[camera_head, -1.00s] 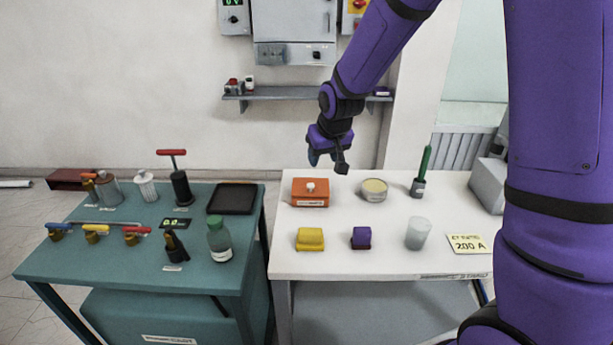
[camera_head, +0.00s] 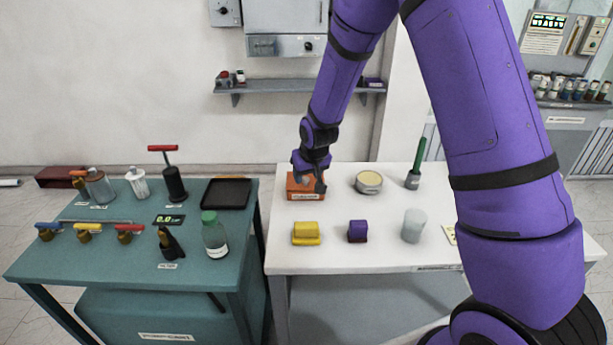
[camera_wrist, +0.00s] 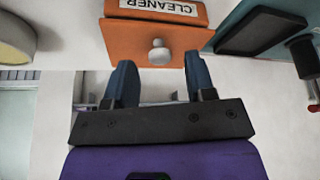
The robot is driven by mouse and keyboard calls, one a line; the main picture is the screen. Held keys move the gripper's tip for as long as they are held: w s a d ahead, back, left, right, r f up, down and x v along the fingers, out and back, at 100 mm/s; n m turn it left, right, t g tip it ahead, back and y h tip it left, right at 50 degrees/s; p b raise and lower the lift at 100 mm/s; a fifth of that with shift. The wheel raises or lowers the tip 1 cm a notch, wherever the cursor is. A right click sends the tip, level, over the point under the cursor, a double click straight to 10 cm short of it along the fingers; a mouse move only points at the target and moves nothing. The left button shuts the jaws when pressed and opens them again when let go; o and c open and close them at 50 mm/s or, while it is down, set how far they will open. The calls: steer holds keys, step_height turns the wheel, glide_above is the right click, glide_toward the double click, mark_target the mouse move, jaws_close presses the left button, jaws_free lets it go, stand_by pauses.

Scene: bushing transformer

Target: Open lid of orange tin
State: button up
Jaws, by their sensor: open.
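The orange tin (camera_head: 304,190) stands at the back left of the white table, with a label on its front. In the wrist view the orange tin (camera_wrist: 125,38) shows its "CLEANER" label upside down, and a pale round knob (camera_wrist: 159,53) on its lid. The lid looks shut. My gripper (camera_head: 313,183) is over the tin in the head view and hides part of its top. In the wrist view my gripper (camera_wrist: 158,75) is open, its two blue fingers apart on either side of the knob's line. The knob is not gripped; whether the fingers touch the lid I cannot tell.
A round tin (camera_head: 368,183) and a green-handled brush (camera_head: 416,165) stand right of the orange tin. A yellow block (camera_head: 306,233), a purple block (camera_head: 357,231) and a translucent cup (camera_head: 413,226) stand in front. A black tray (camera_head: 226,194) lies on the teal table at left.

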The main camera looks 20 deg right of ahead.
steer(key=shift+w+f, duration=0.2)
steer(key=shift+f, duration=0.35)
jaws_close()
